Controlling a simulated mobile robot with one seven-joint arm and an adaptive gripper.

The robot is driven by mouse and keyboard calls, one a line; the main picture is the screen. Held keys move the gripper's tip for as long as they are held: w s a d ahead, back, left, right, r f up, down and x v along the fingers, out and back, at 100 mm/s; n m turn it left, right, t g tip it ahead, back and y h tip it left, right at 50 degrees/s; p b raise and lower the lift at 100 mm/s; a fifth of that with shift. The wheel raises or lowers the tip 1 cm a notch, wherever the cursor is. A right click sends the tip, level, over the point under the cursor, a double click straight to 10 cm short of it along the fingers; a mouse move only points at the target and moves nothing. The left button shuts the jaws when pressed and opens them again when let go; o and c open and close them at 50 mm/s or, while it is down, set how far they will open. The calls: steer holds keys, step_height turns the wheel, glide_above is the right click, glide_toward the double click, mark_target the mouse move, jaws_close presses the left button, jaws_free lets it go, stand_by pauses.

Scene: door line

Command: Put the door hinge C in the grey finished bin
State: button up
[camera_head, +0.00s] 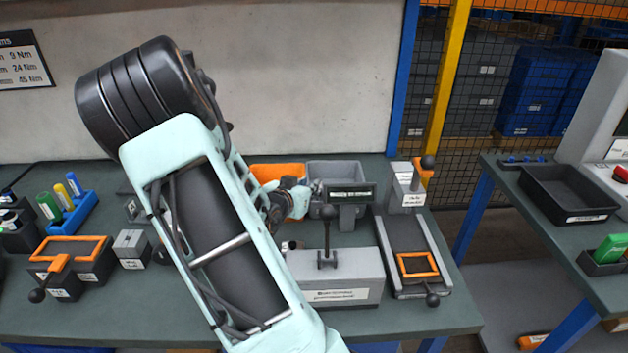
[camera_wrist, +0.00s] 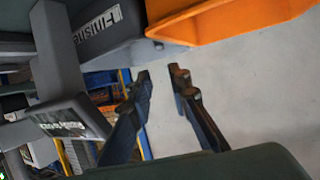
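The grey finished bin (camera_head: 340,172) stands at the back of the bench, just right of an orange bin (camera_head: 275,171). In the wrist view the grey bin (camera_wrist: 98,28) is at the upper left with its label showing, and the orange bin (camera_wrist: 222,20) is at the top. My gripper (camera_wrist: 159,76) has its two fingers apart, with only pale grey background visible between them. In the head view my arm covers much of the bench, and the fingertips are not clear beside the bins. I cannot make out door hinge C in either view.
A grey fixture with an upright lever (camera_head: 335,275) stands in front of the bins. A slide fixture with an orange frame (camera_head: 416,262) is to its right. Orange-topped blocks (camera_head: 72,248) and a blue pen holder (camera_head: 75,213) are left. A second bench holds a black tray (camera_head: 570,193).

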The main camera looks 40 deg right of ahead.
steer(key=v, duration=0.3)
steer(key=shift+s+a+r, duration=0.1)
steer(key=shift+s+a, duration=0.1)
stand_by(0.5)
